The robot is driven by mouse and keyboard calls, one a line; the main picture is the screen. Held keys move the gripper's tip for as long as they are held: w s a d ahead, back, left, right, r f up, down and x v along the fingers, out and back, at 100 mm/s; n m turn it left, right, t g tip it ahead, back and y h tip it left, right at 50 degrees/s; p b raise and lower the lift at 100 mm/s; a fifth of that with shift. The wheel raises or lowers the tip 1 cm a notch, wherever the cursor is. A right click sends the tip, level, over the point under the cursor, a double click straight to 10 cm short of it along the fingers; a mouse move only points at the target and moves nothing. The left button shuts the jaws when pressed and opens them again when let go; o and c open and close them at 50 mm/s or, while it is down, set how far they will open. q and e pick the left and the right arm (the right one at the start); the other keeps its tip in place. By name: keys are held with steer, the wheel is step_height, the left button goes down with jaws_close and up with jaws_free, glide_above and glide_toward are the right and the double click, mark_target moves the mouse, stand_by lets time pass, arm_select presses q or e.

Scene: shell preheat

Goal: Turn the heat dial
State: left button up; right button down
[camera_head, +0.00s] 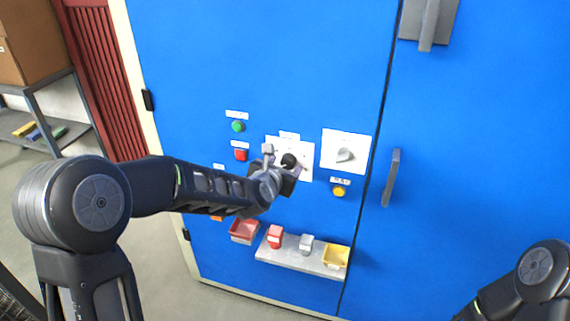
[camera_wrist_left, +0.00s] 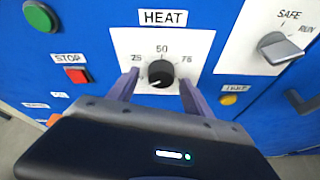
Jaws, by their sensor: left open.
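The heat dial (camera_wrist_left: 161,73) is a black round knob on a white plate marked 25, 50 and 75 under a HEAT label (camera_wrist_left: 163,18). In the head view the dial (camera_head: 289,160) shows just beyond my left gripper (camera_head: 283,172). In the left wrist view my left gripper (camera_wrist_left: 158,92) is open, with one finger on each side of the dial's lower part. I cannot tell whether the fingers touch it. The dial's white pointer mark is toward the lower left. My right gripper is out of view; only part of my right arm shows.
Around the dial are a green button (camera_head: 238,126), a red STOP button (camera_head: 241,154), a grey SAFE/RUN switch (camera_head: 345,155) and a yellow button (camera_head: 338,191). Below, a grey shelf (camera_head: 290,255) holds small blocks and a yellow bin (camera_head: 336,256). A door handle (camera_head: 391,178) juts out at right.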

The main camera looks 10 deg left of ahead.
arm_select(q)
steer(key=shift+w+f, duration=0.15)
steer(key=shift+w, duration=0.15)
steer(key=shift+c, duration=0.6)
jaws_close()
